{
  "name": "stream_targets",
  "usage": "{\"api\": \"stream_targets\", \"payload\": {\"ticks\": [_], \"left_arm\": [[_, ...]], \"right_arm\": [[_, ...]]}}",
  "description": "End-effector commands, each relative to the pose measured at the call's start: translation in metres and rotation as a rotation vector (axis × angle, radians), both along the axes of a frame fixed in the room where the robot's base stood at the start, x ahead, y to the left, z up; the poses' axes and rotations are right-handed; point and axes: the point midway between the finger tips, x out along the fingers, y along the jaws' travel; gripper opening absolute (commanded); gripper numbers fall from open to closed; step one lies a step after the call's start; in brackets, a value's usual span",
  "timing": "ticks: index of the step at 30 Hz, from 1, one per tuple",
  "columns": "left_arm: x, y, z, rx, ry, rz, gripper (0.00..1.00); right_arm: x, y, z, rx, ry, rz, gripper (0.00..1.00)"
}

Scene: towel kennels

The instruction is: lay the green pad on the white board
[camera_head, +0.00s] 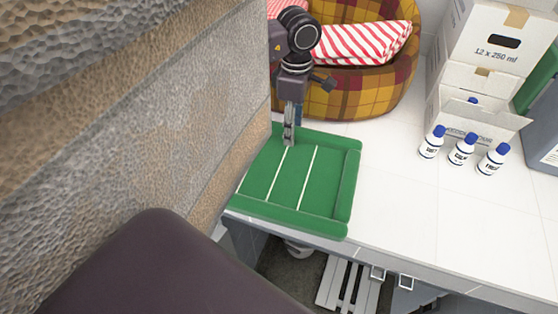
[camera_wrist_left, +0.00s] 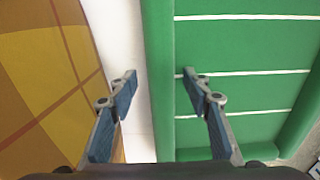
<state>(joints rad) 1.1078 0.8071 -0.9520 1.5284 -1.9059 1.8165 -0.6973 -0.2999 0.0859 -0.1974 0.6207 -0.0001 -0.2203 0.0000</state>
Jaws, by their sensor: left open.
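The green pad (camera_head: 290,187) lies flat on the white tiled counter, near its front edge. It has raised rims and white stripes. My left gripper (camera_head: 290,138) is open and empty at the pad's far side. In the left wrist view the gripper (camera_wrist_left: 160,78) has its fingers on either side of the pad's rim (camera_wrist_left: 158,30): one over the white strip, the other over the green pad (camera_wrist_left: 245,50). I cannot tell how high they are. A white slatted board (camera_head: 343,287) shows below the counter, partly cut off by the frame. My right gripper is out of view.
A rough stone-like wall (camera_head: 150,110) stands close on the left. A plaid basket (camera_head: 345,100) with a red-striped cushion (camera_head: 365,45) is behind the gripper. Several small bottles (camera_head: 462,150) stand by white cartons (camera_head: 490,75) at right. The counter (camera_head: 400,205) right of the pad is clear.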

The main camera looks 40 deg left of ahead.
Motion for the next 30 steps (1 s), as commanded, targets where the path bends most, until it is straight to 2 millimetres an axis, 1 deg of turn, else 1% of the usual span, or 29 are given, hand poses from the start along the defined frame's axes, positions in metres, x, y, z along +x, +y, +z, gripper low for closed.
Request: {"api": "stream_targets", "payload": {"ticks": [1, 3, 6, 9, 11, 15, 21, 22, 30], "left_arm": [[0.000, 0.000, -0.003, 0.001, 0.001, 0.000, 0.45], [0.000, 0.000, -0.007, 0.001, 0.000, 0.000, 0.45], [0.000, 0.000, -0.008, 0.000, -0.001, 0.000, 0.45], [0.000, 0.000, -0.008, 0.000, -0.001, 0.000, 0.45], [0.000, 0.000, -0.008, 0.000, -0.001, 0.000, 0.39], [0.000, 0.000, -0.008, 0.000, -0.001, 0.000, 0.24], [0.000, 0.000, -0.007, 0.000, -0.001, 0.000, 0.02], [0.000, 0.000, -0.007, 0.000, -0.001, 0.000, 0.00], [0.000, 0.000, -0.007, 0.000, -0.001, 0.000, 0.00]], "right_arm": [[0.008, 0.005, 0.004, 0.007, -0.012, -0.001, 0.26], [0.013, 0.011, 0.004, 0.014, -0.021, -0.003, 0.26], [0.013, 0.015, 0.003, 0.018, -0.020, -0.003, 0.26], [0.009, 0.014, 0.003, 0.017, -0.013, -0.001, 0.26], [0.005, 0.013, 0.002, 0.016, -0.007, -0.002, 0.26], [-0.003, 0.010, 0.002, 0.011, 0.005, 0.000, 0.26], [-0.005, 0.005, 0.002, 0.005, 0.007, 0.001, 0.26], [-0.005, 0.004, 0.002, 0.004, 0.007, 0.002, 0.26], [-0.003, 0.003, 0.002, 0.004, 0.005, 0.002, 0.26]]}}
